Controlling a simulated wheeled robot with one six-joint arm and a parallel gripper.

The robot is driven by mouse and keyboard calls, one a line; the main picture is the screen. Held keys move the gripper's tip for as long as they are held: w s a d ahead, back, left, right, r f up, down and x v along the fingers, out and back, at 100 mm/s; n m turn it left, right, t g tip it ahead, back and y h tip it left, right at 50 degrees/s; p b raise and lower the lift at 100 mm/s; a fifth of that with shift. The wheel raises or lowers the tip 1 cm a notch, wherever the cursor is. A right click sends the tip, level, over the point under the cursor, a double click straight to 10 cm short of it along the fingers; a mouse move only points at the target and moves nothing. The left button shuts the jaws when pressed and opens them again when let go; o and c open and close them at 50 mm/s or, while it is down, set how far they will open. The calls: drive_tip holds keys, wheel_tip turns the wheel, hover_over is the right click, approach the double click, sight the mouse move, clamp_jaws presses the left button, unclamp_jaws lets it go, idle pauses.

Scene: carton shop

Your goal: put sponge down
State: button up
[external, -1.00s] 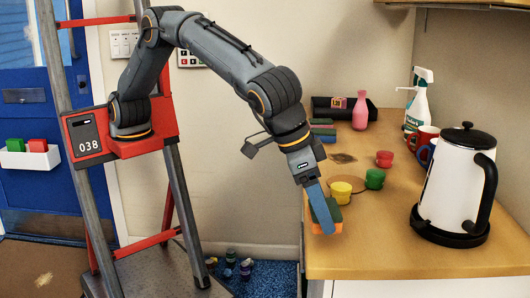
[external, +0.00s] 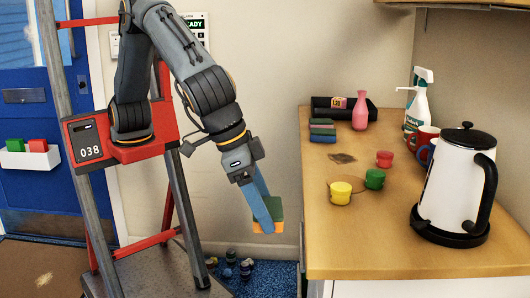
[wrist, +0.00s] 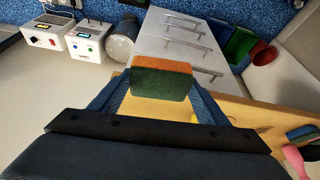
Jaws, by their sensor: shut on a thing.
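The sponge, green on one side and orange on the other, is held between the blue fingers of my gripper (external: 264,216). In the external view the sponge (external: 268,228) hangs in the air left of the counter's left edge, with the orange side low. In the wrist view the sponge (wrist: 162,82) sits between the two fingertips, with its green face towards the camera and its orange part beyond. My gripper is shut on it. The wooden counter (external: 370,255) is to the right of the gripper.
A white kettle (external: 455,190), a spray bottle (external: 417,105) and a pink vase (external: 360,112) are there too. The counter's front left is bare. Small bottles (external: 229,265) stand on the floor.

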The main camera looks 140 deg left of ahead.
drive_tip(key=shift+n, duration=0.6)
drive_tip(key=a+p, duration=0.1)
drive_tip(key=a, duration=0.5)
drive_tip(key=a+r+p, duration=0.1)
drive_tip(key=a, duration=0.5)
drive_tip(key=a+r+p, duration=0.1)
drive_tip(key=a, duration=0.5)
drive_tip(key=shift+w+a, duration=0.25)
drive_tip(key=shift+a, duration=0.05)
drive_tip(key=s+a+r+p, duration=0.2)
drive_tip(key=s+a, duration=0.1)
drive_tip(key=a, duration=1.3)
wheel_tip(320, 180, up, 2)
drive_tip(key=n+g+p, duration=0.1)
drive_tip(key=n+p, duration=0.1)
drive_tip(key=p, duration=0.3)
hover_over(366, 140)
drive_tip(key=d, duration=0.1)
drive_tip(key=shift+y, duration=0.3)
drive_tip(key=f+p, duration=0.1)
drive_tip(key=f, duration=0.2)
drive_tip(key=f+p, duration=0.1)
drive_tip(key=f, duration=0.5)
drive_tip(key=shift+s+d+f+p, duration=0.1)
drive_tip(key=shift+s+f+p, duration=0.1)
drive_tip(key=shift+s+p, duration=0.15)
drive_tip(key=shift+f, duration=0.2)
drive_tip(key=o, duration=1)
drive_tip(key=shift+r, duration=0.1)
